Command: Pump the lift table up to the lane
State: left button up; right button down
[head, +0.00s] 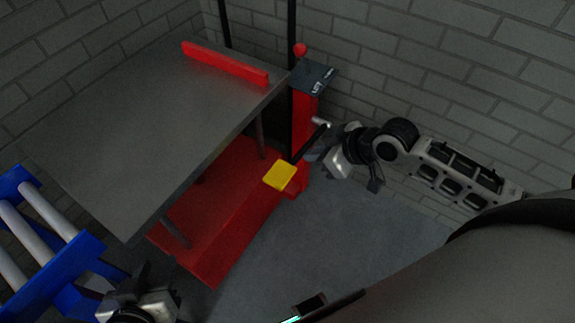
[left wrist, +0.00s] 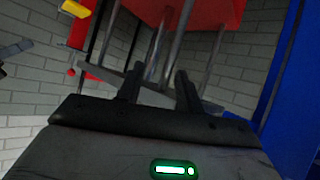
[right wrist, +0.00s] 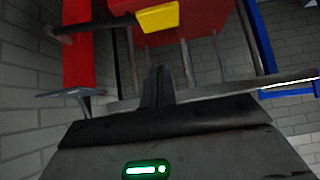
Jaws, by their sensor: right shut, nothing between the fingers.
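The lift table has a grey top (head: 150,120) with a red stop bar (head: 225,63) along its far edge, over a red base (head: 225,220). A red post (head: 303,105) with a dark labelled plate (head: 312,76) stands at its right. A black lever with a yellow pedal (head: 280,175) juts out from the post; the pedal also shows in the right wrist view (right wrist: 158,17). My right gripper (head: 375,180) is shut and empty, right of the post, apart from the pedal. My left gripper (left wrist: 160,80) is open and empty, near the table's front corner at the bottom of the head view.
A blue roller lane (head: 65,265) with grey rollers stands at the left, beside the table's near left edge. Grey brick walls close off the back and right. Bare grey floor (head: 340,230) lies right of the red base.

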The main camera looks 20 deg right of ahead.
pick_arm(q)
jog(key=shift+s+f, duration=0.1)
jog(key=shift+f, duration=0.1)
pick_arm(e)
jog(key=b, duration=0.2)
send_over(278, 170)
jog(key=s+d, duration=0.2)
jog(key=s, duration=0.1)
jog(key=f, duration=0.7)
jog(key=shift+w+a, duration=0.15)
jog(key=shift+w, duration=0.1)
notch_tip(278, 170, down, 2)
jog(key=shift+f, duration=0.25)
pick_arm(q)
jog(key=shift+d+f+b, duration=0.15)
jog(key=shift+f+b, duration=0.2)
jog(key=shift+f, duration=0.05)
pick_arm(e)
jog(key=shift+f, duration=0.75)
